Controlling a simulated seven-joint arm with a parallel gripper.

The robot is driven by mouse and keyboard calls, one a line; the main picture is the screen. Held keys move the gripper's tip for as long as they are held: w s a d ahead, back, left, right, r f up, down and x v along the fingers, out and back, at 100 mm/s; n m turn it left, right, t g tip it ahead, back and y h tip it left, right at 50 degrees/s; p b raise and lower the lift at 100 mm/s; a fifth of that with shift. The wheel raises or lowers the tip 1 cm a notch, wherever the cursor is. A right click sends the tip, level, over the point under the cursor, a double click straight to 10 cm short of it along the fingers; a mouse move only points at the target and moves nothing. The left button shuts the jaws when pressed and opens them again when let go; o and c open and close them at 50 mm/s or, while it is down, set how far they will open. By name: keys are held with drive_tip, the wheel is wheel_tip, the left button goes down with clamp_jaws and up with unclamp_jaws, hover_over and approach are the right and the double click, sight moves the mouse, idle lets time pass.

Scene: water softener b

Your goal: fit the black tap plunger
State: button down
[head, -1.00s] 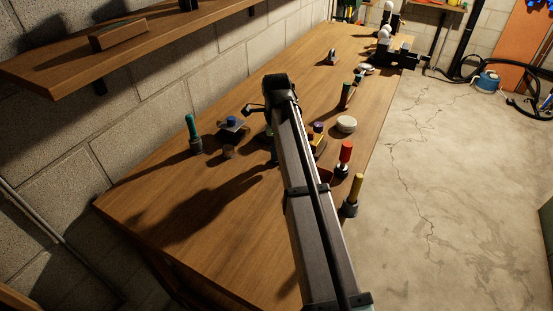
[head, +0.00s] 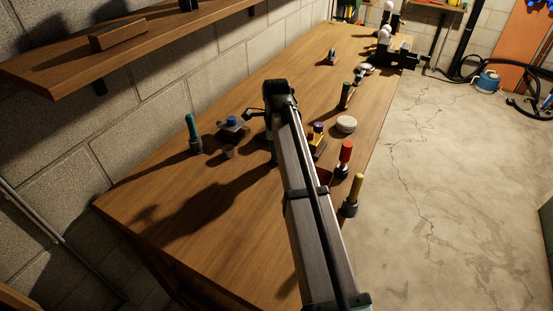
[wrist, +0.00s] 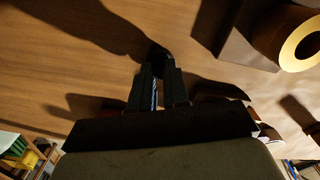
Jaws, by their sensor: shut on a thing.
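My gripper (wrist: 158,88) is shut on a small dark thing, which I take to be the black tap plunger (wrist: 160,60). In the wrist view its rounded end shows just past the fingertips, over bare wood. Its shape is hard to make out in the shadow. A block with a pale, open-ended round port (wrist: 300,45) is at the upper right of the wrist view, apart from the plunger; I cannot tell if it is the tap. In the head view my arm hides most of the gripper and what it holds.
Right of my arm are a white disc (head: 346,124), a red handle (head: 345,158) and a yellow handle (head: 354,195). The front left is clear.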

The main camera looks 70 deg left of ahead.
drive_tip(key=shift+r, duration=0.1)
drive_tip(key=shift+r, duration=1.7)
